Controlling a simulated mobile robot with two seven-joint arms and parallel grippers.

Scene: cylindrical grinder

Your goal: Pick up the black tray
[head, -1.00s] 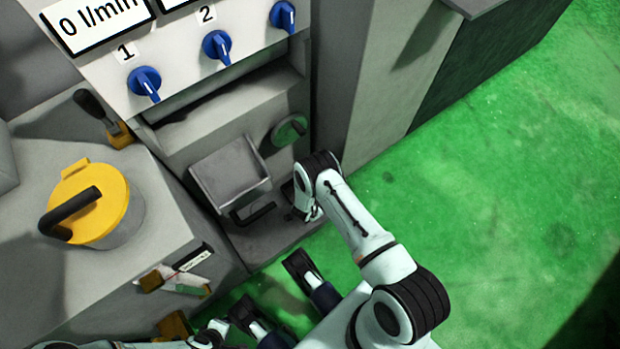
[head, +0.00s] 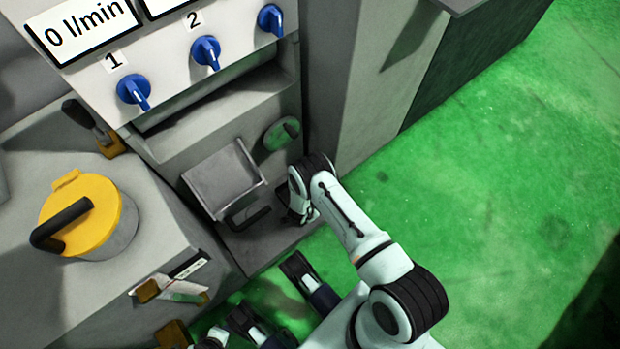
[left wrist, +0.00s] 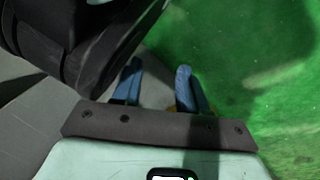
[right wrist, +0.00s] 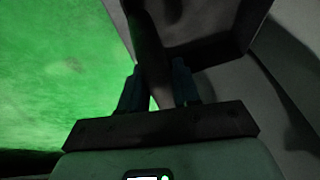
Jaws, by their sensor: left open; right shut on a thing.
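The black tray (head: 222,180) is a box-like open tray, looking dark grey in the head view, on the ledge of the grey machine. Its black bar handle (head: 250,217) faces the front. My right gripper (head: 290,203) is beside the handle, partly hidden by its own wrist. In the right wrist view the right gripper (right wrist: 158,88) is shut on the dark handle (right wrist: 150,50), with the tray (right wrist: 235,40) beyond. My left gripper (left wrist: 157,85) is open and empty, over the green floor in the left wrist view.
A yellow-lidded pot (head: 88,215) with a black handle stands on the grey cabinet at left. Blue knobs (head: 206,53) are on the panel above the tray. A round green-grey knob (head: 281,133) is on the wall right of the tray. Green floor (head: 480,180) lies open at right.

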